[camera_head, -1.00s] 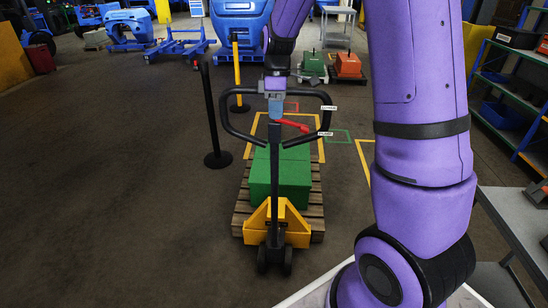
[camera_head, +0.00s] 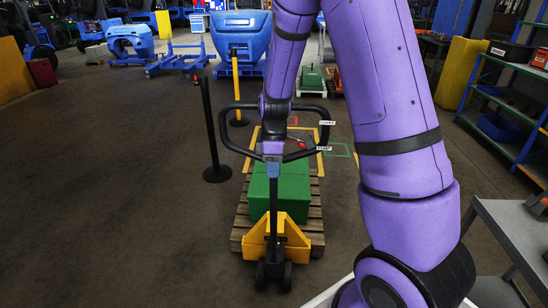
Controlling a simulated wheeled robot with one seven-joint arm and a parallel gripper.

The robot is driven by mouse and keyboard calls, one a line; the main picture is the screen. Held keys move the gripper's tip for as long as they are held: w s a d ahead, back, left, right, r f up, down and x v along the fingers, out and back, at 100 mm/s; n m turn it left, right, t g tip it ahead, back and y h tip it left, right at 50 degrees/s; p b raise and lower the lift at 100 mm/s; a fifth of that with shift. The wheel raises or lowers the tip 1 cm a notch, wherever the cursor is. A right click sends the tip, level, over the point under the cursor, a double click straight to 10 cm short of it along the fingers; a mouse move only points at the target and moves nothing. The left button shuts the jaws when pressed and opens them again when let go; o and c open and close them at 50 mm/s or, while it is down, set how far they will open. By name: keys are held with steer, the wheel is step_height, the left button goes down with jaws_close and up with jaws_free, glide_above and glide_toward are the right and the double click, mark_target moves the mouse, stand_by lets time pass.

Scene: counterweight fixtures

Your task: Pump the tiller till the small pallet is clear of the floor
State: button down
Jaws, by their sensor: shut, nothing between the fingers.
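A yellow pallet truck (camera_head: 291,237) stands at the near end of a small wooden pallet (camera_head: 315,217). Green blocks (camera_head: 285,200) sit on the pallet. I cannot make out a gap between pallet and floor. The black tiller (camera_head: 273,215) rises nearly upright to a wide loop handle (camera_head: 228,125). A red lever (camera_head: 296,142) and two small white tags show at the handle's right side. My gripper (camera_head: 272,172) points down at the middle of the handle, in front of the tiller's upper end. It is shut and empty. I cannot tell whether it touches the handle.
A black post (camera_head: 211,130) on a round base and a yellow post (camera_head: 236,90) stand left of the truck. A grey table (camera_head: 515,235) and blue shelves (camera_head: 500,95) are at the right. The floor at left is clear.

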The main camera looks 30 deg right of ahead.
steer(key=shift+s+a+f, duration=0.15)
steer(key=shift+s+a, duration=0.1)
steer(key=shift+s, duration=0.15)
steer(key=shift+a, duration=0.1)
stand_by(0.4)
stand_by(1.3)
